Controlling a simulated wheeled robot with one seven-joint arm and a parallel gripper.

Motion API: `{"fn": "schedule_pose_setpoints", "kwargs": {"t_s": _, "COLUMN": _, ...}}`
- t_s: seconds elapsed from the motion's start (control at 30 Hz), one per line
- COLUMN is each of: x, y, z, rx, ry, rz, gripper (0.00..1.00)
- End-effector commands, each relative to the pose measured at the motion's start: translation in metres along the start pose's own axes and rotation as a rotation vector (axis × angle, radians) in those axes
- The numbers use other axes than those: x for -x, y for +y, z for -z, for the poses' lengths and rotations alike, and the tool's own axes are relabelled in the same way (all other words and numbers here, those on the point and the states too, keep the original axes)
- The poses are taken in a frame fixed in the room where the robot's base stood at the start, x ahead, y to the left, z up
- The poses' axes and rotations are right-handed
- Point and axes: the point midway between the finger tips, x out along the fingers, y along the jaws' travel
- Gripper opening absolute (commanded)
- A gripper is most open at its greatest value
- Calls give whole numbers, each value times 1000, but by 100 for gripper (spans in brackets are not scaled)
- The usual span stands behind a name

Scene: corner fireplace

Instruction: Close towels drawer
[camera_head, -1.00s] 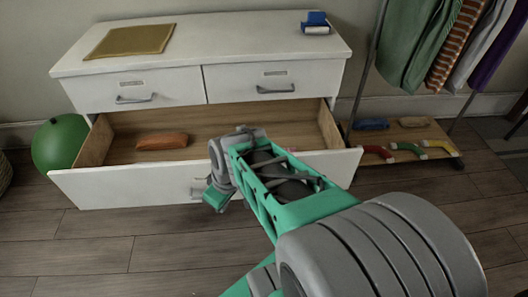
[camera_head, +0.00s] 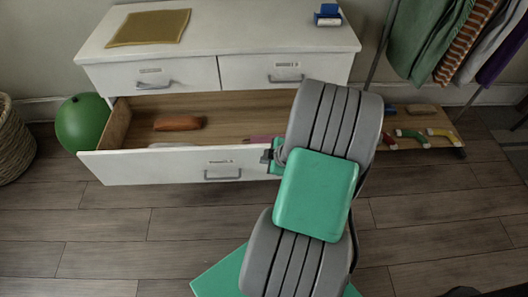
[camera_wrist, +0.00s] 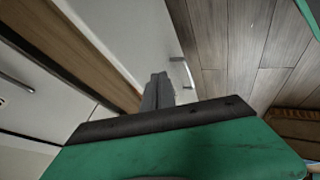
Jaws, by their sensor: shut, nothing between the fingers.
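The wide lower drawer (camera_head: 150,168) of the white dresser stands open, with its pale wooden inside exposed. Its front carries a grey handle (camera_head: 222,174) and a small label too small to read. An orange-brown rolled item (camera_head: 179,123) lies inside at the left, and a pink item (camera_head: 262,139) lies near the middle. My gripper (camera_head: 267,156) is at the right part of the drawer front, largely hidden by my arm. In the wrist view my shut, empty gripper (camera_wrist: 157,88) overlaps the drawer front (camera_wrist: 130,30), close to a handle (camera_wrist: 182,72); contact cannot be told.
The dresser top (camera_head: 240,35) holds a yellow cloth (camera_head: 150,27) and a blue-white object (camera_head: 328,15). Two upper drawers are shut. A green ball (camera_head: 84,122) and basket (camera_head: 12,140) stand left. A clothes rack with a low shelf (camera_head: 440,145) stands right. Floor in front is clear.

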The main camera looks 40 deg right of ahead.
Motion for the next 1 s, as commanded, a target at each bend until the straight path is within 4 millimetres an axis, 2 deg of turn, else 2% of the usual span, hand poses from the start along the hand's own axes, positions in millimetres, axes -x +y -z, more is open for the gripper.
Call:
{"fn": "schedule_pose_setpoints", "kwargs": {"t_s": 0.03, "x": -14, "y": -3, "z": 0, "rx": 3, "ry": 2, "rz": 5, "gripper": 0}}
{"fn": "schedule_pose_setpoints", "kwargs": {"t_s": 0.1, "x": -18, "y": 12, "z": 0, "rx": 3, "ry": 1, "rz": 0, "gripper": 0}}
{"fn": "schedule_pose_setpoints", "kwargs": {"t_s": 0.3, "x": -28, "y": 32, "z": 0, "rx": 1, "ry": 0, "rz": 0, "gripper": 0}}
{"fn": "schedule_pose_setpoints", "kwargs": {"t_s": 0.77, "x": -30, "y": 36, "z": 0, "rx": 1, "ry": 0, "rz": 1, "gripper": 0}}
{"fn": "schedule_pose_setpoints", "kwargs": {"t_s": 1.0, "x": -44, "y": 52, "z": 3, "rx": 10, "ry": 4, "rz": 4, "gripper": 0}}
